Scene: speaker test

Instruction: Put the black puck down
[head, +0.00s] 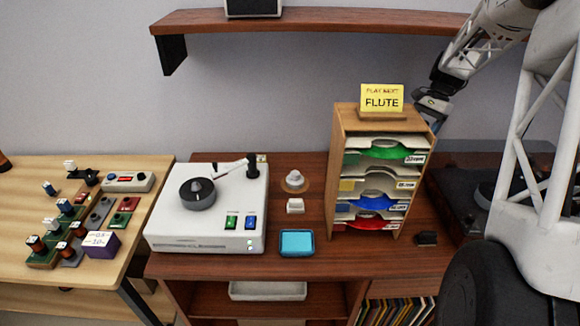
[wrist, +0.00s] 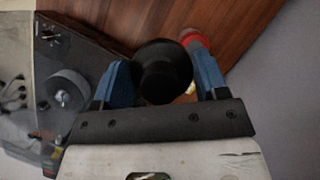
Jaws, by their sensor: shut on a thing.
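The black puck (wrist: 162,66) is round and dark, with a raised smaller disc on its face. In the wrist view it sits between the two blue fingers of my gripper (wrist: 160,72), which is shut on it. Brown wood shows below it; I cannot tell how high it is held. In the head view my gripper (head: 434,124) is behind the right side of the wooden sleeve rack (head: 344,120), partly hidden, and the puck cannot be made out there.
A dark turntable (head: 456,192) stands right of the rack; it also shows in the wrist view (wrist: 62,45). A red object (wrist: 193,37) is beside the right finger. A white record player (head: 165,222) and blue tray (head: 296,243) are left of the rack. A shelf (head: 330,21) runs above.

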